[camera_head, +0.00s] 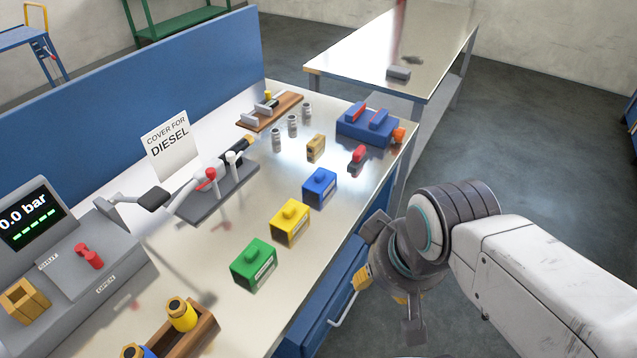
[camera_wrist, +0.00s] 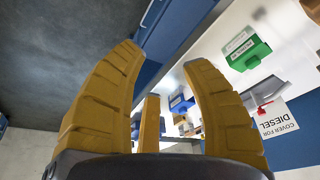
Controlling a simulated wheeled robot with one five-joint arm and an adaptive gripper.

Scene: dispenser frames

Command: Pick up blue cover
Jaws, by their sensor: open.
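The blue cover (camera_head: 319,187) is a small block with a round knob on top and a pale label on its side. It stands upright on the worktable near its right edge, beyond the yellow cover (camera_head: 289,222) and green cover (camera_head: 253,263). My gripper (camera_head: 364,279) is open and empty, off the table's right edge beside the blue drawer front, apart from the covers. In the wrist view its yellow fingers (camera_wrist: 165,58) are spread; a blue block (camera_wrist: 181,103), likely the blue cover, shows between them. The green cover (camera_wrist: 248,54) is right of the fingers.
A sign reading "COVER FOR DIESEL" (camera_head: 171,146) stands by the blue back panel. A lever unit (camera_head: 217,192), a red-and-blue fixture (camera_head: 367,125) and small metal cylinders (camera_head: 292,126) share the table. A drawer handle (camera_head: 347,299) juts out near my gripper. Floor to the right is clear.

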